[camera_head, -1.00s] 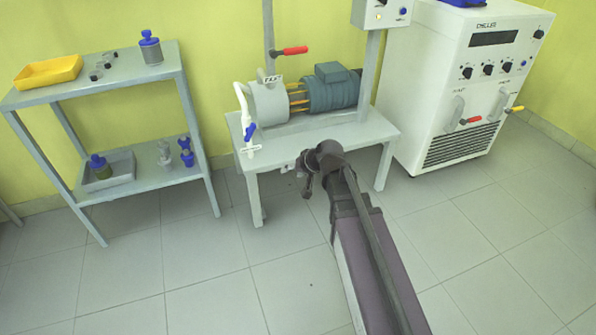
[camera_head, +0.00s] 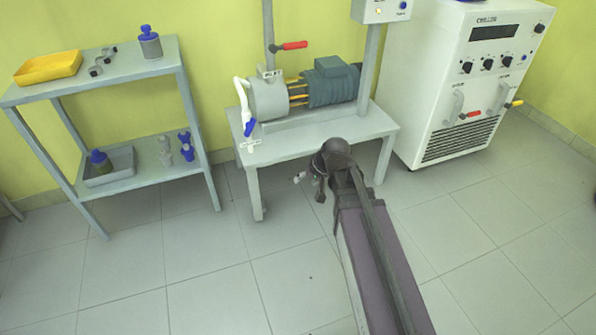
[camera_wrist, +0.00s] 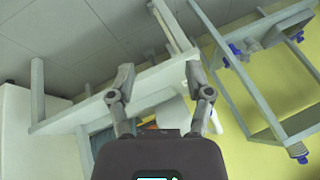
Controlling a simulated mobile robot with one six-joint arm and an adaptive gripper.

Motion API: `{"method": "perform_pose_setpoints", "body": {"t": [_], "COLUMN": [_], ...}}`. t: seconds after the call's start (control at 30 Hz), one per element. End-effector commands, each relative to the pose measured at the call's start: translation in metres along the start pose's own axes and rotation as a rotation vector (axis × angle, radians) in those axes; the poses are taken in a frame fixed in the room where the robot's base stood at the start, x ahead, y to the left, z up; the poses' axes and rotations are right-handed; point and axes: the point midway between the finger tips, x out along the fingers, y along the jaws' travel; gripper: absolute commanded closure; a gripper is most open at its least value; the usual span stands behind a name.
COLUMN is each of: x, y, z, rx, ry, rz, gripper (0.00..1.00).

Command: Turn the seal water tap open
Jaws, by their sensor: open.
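The likely seal water tap, a blue lever (camera_head: 249,127) on a white tube (camera_head: 240,95), is at the left end of the grey pump (camera_head: 268,99) in the head view. A small white cross-shaped piece (camera_head: 250,146) shows just below the lever, at the bench's front edge. My gripper (camera_head: 301,178) is in front of and below the bench, right of the tap and apart from it. In the wrist view my gripper (camera_wrist: 159,78) is open, with nothing between its fingers. I cannot make out the tap lever clearly in that view.
The pump and its teal motor (camera_head: 333,84) stand on a low grey bench (camera_head: 330,135). A red-handled valve (camera_head: 290,46) is above. A shelf unit (camera_head: 128,70) stands left, a white chiller (camera_head: 440,100) right. The floor in front is clear.

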Motion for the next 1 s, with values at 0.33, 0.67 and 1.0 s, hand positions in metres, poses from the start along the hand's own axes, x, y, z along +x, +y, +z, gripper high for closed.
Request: {"method": "perform_pose_setpoints", "body": {"t": [0.33, 0.67, 1.0], "x": [-0.037, -0.05, -0.049], "y": [0.068, 0.083, 0.082], "z": [0.094, 0.113, 0.112], "rx": [0.016, 0.033, 0.032], "ry": [-0.279, -0.348, -0.346], "rz": [0.291, 0.368, 0.366], "gripper": [0.34, 0.34, 0.43]}}
